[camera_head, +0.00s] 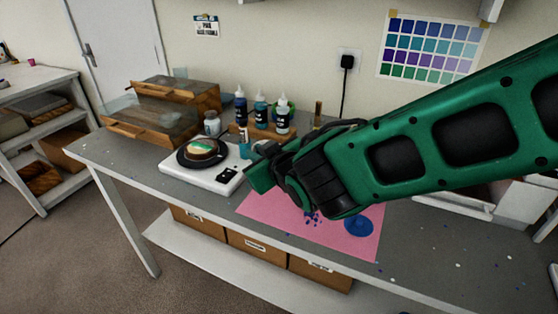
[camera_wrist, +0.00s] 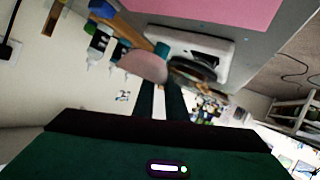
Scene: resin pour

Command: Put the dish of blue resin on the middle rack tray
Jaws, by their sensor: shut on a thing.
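Any resin inside is hidden. In the head view my gripper (camera_head: 258,178) is above the bench near the white scale, its fingers mostly hidden by the hand. A wooden rack with tray-like levels (camera_head: 155,132) stands at the bench's far left end. I cannot tell for sure which level is the middle tray.
Dropper bottles (camera_head: 260,110) and a glass jar (camera_head: 212,123) stand behind. A pink mat (camera_head: 270,210) with a blue patch (camera_head: 358,226) lies right. Shelves (camera_head: 45,140) stand left.

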